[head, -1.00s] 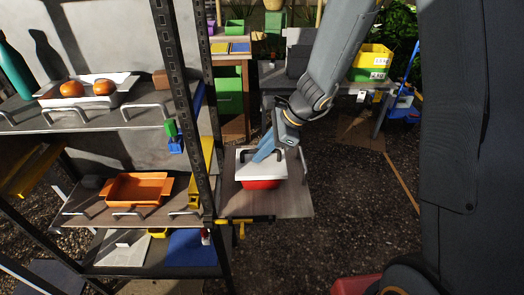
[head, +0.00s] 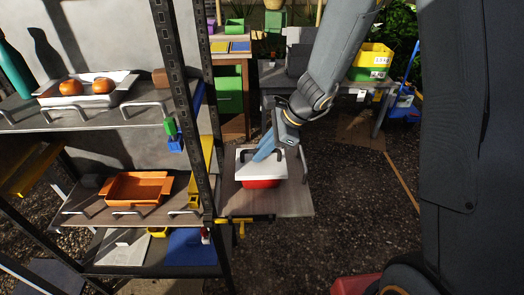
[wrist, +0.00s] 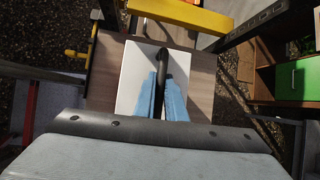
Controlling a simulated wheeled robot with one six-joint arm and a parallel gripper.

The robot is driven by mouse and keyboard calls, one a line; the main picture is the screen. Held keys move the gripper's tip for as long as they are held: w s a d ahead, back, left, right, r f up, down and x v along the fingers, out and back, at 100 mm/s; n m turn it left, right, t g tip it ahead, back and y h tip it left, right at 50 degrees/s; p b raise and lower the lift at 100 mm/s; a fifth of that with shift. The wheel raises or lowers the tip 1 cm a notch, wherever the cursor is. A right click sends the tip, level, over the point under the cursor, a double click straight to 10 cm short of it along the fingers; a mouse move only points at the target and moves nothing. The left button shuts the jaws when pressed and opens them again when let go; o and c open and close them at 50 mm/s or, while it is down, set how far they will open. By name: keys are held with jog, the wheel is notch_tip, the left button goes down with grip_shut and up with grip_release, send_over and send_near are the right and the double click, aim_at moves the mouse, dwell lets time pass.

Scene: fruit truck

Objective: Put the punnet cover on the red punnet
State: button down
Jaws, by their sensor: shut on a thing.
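The red punnet (head: 262,184) stands on a wooden board (head: 290,204) beside the shelf rack. The white punnet cover (head: 275,169) lies over its top, and the red side shows below the cover's front edge. My gripper (head: 258,159) is at the cover, shut on its dark handle. In the wrist view the blue fingers of my gripper (wrist: 161,85) close on the black handle, with the white cover (wrist: 130,90) beneath. The punnet is hidden under the cover in the wrist view, so I cannot tell whether the cover is fully seated.
The shelf rack's dark post (head: 190,120) stands just left of the board. An orange tray (head: 138,187) and a white tray with tomatoes (head: 86,90) sit on the shelves. Yellow and green crates (head: 370,62) stand at the back right. Open ground lies right of the board.

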jog(key=shift+f+b, duration=0.75)
jog(key=shift+f, duration=0.15)
jog(key=c, duration=0.9)
grip_release()
jog(key=shift+c, duration=0.2)
